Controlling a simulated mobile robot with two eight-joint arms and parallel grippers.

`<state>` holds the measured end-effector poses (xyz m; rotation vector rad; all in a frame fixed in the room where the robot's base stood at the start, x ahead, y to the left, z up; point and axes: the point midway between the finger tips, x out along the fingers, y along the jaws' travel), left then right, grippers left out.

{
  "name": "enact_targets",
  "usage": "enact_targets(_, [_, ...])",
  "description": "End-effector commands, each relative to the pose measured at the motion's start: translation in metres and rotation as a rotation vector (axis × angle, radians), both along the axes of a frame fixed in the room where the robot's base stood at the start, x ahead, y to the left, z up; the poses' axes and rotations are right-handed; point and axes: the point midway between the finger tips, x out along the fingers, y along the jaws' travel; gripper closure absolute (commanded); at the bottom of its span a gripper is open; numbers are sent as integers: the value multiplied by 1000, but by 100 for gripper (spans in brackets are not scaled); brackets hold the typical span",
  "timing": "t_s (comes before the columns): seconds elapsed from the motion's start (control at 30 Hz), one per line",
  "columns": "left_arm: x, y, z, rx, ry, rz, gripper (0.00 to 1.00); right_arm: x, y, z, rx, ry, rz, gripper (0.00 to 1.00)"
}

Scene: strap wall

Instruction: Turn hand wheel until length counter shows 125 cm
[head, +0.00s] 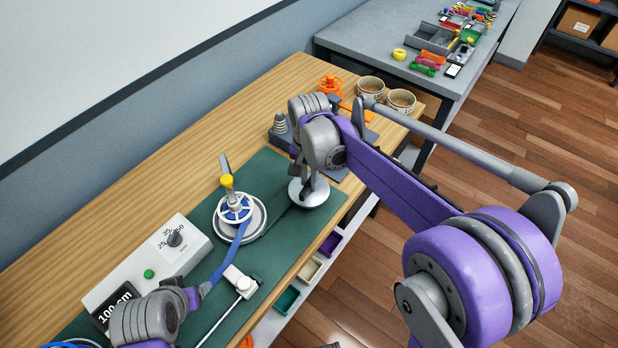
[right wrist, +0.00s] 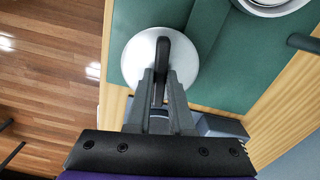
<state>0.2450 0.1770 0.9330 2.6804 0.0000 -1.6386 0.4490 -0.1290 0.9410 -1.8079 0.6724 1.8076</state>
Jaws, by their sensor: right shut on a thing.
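A white spoked wheel (head: 235,209) with a blue centre and a yellow knob (head: 227,181) stands on the green mat. A blue strap (head: 232,248) runs from it toward my left gripper (head: 193,294). I cannot tell whether that gripper is open or touches the strap. The black display (head: 115,305) reads 100 cm, partly behind my left arm. My right gripper (head: 309,182) is shut on a dark upright handle (right wrist: 163,62) above a round pale disc (right wrist: 137,61). The disc also shows in the head view (head: 308,195), right of the wheel and apart from it.
The pale box (head: 170,250) beside the display carries a dial and a green button. A white block with a rod (head: 240,281) lies near the mat's front edge. At the back are an orange wheel (head: 330,82) and two cups (head: 401,101).

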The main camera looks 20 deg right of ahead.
Motion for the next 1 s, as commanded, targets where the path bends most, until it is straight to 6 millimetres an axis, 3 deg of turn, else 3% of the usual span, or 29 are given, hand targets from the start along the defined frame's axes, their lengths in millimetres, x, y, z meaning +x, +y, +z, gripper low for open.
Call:
enact_targets(0.27, [0,0,-1,0,0,0,33,0,0,0,0,0,-20,100])
enact_targets(1.0, [-3,0,-9,0,5,0,33,0,0,0,0,0,-488,100])
